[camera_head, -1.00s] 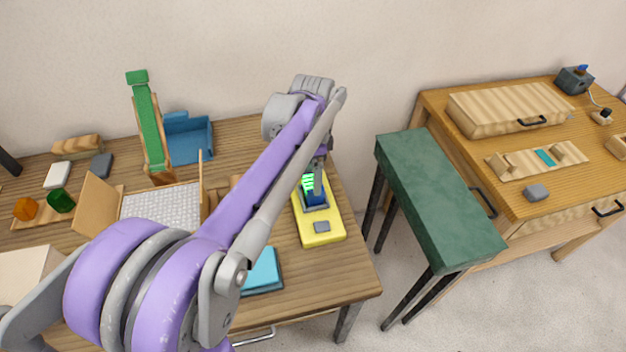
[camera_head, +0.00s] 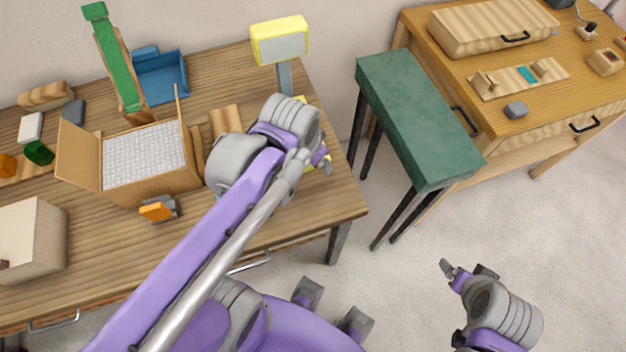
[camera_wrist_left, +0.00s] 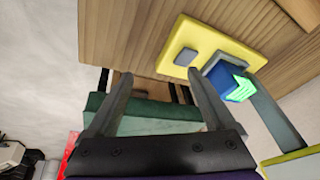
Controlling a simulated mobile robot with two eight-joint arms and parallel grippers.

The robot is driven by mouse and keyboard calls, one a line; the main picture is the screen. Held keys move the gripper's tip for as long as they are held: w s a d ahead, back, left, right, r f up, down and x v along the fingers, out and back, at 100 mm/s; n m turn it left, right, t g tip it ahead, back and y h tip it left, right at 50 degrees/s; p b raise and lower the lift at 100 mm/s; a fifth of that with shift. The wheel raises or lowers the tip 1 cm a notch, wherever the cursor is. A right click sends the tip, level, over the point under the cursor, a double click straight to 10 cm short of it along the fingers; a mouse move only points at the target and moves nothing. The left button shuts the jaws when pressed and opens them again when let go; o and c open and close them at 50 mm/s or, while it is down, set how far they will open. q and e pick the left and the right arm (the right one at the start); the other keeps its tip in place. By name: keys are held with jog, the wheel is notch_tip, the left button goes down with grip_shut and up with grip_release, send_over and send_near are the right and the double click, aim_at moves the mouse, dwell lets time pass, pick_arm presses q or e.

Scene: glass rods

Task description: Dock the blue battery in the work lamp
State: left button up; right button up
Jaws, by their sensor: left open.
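The work lamp has a yellow head (camera_head: 280,42) on a grey post (camera_head: 284,78). My left wrist mostly hides its yellow base in the head view; the base (camera_wrist_left: 215,38) shows in the left wrist view. The blue battery (camera_wrist_left: 233,86), with green bars, sits at the base's dock beside the post; how deep it sits I cannot tell. My left gripper (camera_wrist_left: 160,85) is open and empty, with the battery just outside its right-hand finger. In the head view this gripper (camera_head: 322,160) is near the base. My right gripper (camera_head: 462,272) is over the floor, its opening unclear.
An open carton (camera_head: 145,155), an orange-and-grey object (camera_head: 158,209) and a blue bin (camera_head: 160,80) stand left on the wooden table. A green-topped stool (camera_head: 420,120) stands between this table and the drawer desk (camera_head: 530,95). Floor is clear at right.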

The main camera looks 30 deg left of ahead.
pick_arm(q)
jog(key=s+d+f, duration=0.1)
jog(key=s+d+f+n+t, duration=0.1)
jog(key=s+f, duration=0.1)
jog(key=s+f+n, duration=0.1)
jog(key=f, duration=0.1)
jog(key=shift+s+d, duration=0.15)
jog(key=shift+d, duration=0.25)
jog(key=shift+r, duration=0.1)
